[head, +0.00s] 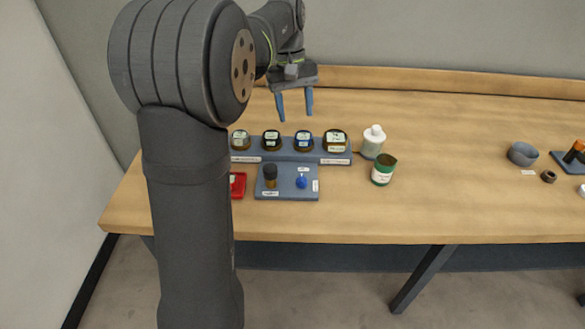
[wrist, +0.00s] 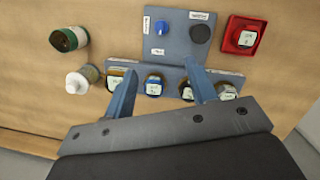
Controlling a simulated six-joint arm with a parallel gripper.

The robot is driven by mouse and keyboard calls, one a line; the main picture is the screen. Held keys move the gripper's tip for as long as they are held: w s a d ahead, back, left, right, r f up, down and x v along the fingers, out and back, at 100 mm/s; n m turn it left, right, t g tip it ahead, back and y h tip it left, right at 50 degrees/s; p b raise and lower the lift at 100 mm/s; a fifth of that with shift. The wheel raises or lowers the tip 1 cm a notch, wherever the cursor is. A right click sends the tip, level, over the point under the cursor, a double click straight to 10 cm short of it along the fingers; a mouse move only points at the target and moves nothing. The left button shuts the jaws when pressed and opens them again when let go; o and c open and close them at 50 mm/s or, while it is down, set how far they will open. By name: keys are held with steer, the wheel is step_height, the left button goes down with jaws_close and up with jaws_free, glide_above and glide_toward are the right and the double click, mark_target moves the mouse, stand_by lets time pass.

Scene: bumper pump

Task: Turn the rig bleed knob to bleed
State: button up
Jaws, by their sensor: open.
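The rig is a blue-grey plate (head: 288,191) on the table, also in the wrist view (wrist: 176,44). A small blue knob (head: 302,182) stands on it, with white labels beside it too small to read; it also shows in the wrist view (wrist: 161,27). It looks like the bleed knob. A taller black knob or cap (head: 270,174) stands left of it, also in the wrist view (wrist: 200,33). My gripper (head: 296,117) is open and empty, its blue fingers pointing down above and behind the rig. In the wrist view, its fingertips (wrist: 160,67) are apart from the knob.
A rack (head: 286,155) with several labelled jars stands behind the rig. A red tray (head: 240,186) is left of it. A white bottle (head: 373,142) and a green jar (head: 383,170) stand to the right. A grey bowl (head: 523,153) is farther right, with clear table between.

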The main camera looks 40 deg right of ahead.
mark_target(301, 176)
steer(key=w+f+n+g, duration=0.2)
steer(key=w+f+n, duration=0.2)
steer(key=f, duration=0.1)
steer(key=x, duration=1.1)
steer(key=s+x, duration=0.1)
steer(key=x, duration=0.5)
steer(key=shift+r, duration=0.15)
steer(key=shift+w, duration=0.1)
steer(key=c, duration=1)
